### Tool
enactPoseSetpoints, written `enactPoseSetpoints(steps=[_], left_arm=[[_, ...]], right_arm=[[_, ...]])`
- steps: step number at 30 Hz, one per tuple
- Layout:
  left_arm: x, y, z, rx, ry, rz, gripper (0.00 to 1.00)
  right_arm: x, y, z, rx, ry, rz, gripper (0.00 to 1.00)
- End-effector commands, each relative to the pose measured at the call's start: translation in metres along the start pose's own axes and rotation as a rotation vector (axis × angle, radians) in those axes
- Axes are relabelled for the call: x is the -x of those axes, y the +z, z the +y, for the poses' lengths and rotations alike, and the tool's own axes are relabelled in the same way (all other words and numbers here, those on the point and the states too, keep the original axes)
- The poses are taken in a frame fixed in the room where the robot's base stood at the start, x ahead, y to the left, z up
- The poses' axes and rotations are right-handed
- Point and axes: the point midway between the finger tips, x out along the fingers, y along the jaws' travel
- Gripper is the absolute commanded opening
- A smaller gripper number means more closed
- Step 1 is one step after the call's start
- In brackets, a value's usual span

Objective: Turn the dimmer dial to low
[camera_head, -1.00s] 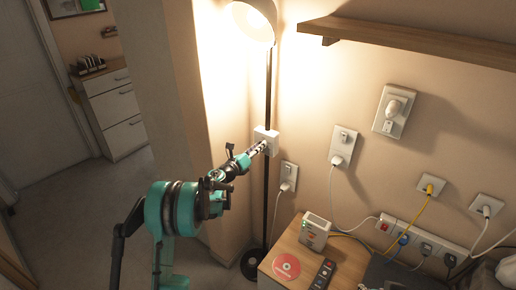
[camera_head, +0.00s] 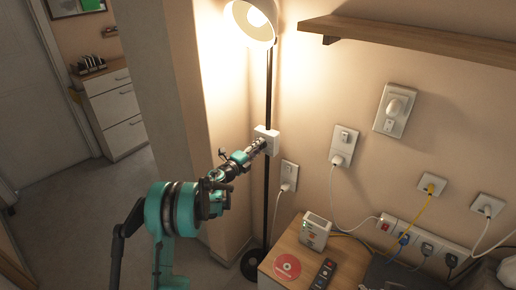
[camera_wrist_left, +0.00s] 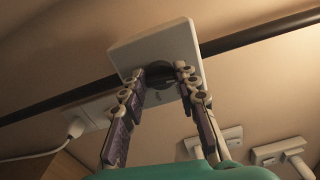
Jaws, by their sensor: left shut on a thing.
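The dimmer is a white square box (camera_head: 272,135) on the black pole of the floor lamp. It also shows in the left wrist view as a white plate (camera_wrist_left: 160,44) with a dark round dial (camera_wrist_left: 160,77) in its middle. My left gripper (camera_head: 262,144) reaches the box from the lower left. In the left wrist view its two fingers (camera_wrist_left: 160,74) are on either side of the dial, shut on it and partly hiding it. The dial's marking cannot be read. The lamp (camera_head: 252,20) above is lit. My right gripper is not in view.
A wooden shelf (camera_head: 400,38) juts from the wall at upper right. Sockets with plugs and cables (camera_head: 341,150) are on the wall to the right. A small table below holds a white router (camera_head: 315,230), a red disc (camera_head: 287,266) and a remote (camera_head: 325,272).

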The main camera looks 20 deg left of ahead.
Motion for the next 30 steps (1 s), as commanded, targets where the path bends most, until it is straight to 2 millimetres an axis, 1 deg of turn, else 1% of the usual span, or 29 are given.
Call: enactPoseSetpoints(steps=[9,25,26,27,28,30], left_arm=[[0.0002,0.0006,0.0009,0.12,0.0,-0.001,0.02],[0.0002,0.0005,0.001,0.145,0.0,-0.001,0.02],[0.0003,0.0005,0.001,0.145,0.0,-0.001,0.33],[0.0003,0.0005,0.001,0.145,0.0,-0.001,0.44],[0.0002,0.0005,0.001,0.145,0.0,-0.001,0.51],[0.0002,0.0004,0.001,0.145,0.0,-0.001,0.52]], right_arm=[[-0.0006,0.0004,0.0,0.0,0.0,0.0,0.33],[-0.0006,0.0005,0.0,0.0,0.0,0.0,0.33],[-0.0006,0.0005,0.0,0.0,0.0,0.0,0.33],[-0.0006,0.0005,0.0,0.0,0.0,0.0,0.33],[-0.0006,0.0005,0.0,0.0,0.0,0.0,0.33],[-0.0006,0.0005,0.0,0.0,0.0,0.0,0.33]])
